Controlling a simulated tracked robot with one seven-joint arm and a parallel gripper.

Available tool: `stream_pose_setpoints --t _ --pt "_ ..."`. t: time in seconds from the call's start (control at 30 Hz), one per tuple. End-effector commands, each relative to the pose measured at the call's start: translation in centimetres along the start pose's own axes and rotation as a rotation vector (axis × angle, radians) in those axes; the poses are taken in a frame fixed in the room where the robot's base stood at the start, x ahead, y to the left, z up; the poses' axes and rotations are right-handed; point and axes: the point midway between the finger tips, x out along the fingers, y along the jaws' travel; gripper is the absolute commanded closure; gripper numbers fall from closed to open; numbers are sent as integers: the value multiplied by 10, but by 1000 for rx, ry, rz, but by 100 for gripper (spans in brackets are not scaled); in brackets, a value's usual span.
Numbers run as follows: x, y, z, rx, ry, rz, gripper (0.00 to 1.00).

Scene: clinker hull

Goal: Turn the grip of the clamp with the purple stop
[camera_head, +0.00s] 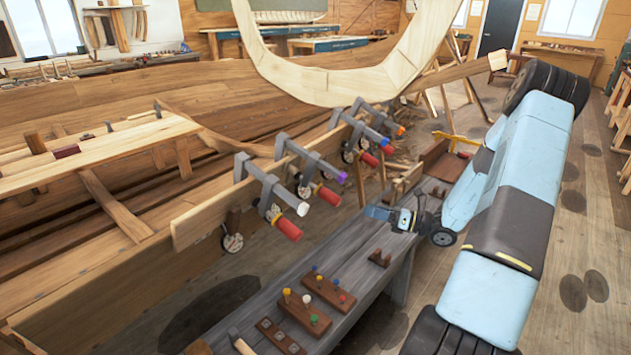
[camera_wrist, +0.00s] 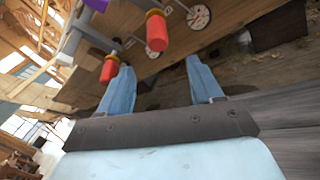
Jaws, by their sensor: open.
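Several bar clamps sit along the plank edge in the head view, each with a red grip below its bar. My gripper (camera_head: 377,212) is open and empty, below and apart from these grips. In the wrist view, the purple stop (camera_wrist: 97,4) is cut off at the top edge. Contact cannot be told.
A grey bench (camera_head: 350,250) with wooden peg blocks (camera_head: 328,292) stands below. A curved wooden frame (camera_head: 340,90) hangs above. Floor is open on the right.

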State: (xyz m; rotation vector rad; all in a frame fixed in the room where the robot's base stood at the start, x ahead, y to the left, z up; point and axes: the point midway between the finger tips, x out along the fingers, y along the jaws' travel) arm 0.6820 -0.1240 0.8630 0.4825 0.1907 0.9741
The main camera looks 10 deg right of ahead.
Motion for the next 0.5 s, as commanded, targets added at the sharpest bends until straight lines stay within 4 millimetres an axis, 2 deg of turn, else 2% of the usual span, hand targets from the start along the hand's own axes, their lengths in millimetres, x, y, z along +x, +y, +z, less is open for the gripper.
stream_pose_setpoints --t 0.3,0.5 --pt "7 17 -4 -410 -18 -156 35" --pt "10 26 -6 -582 7 -213 35"
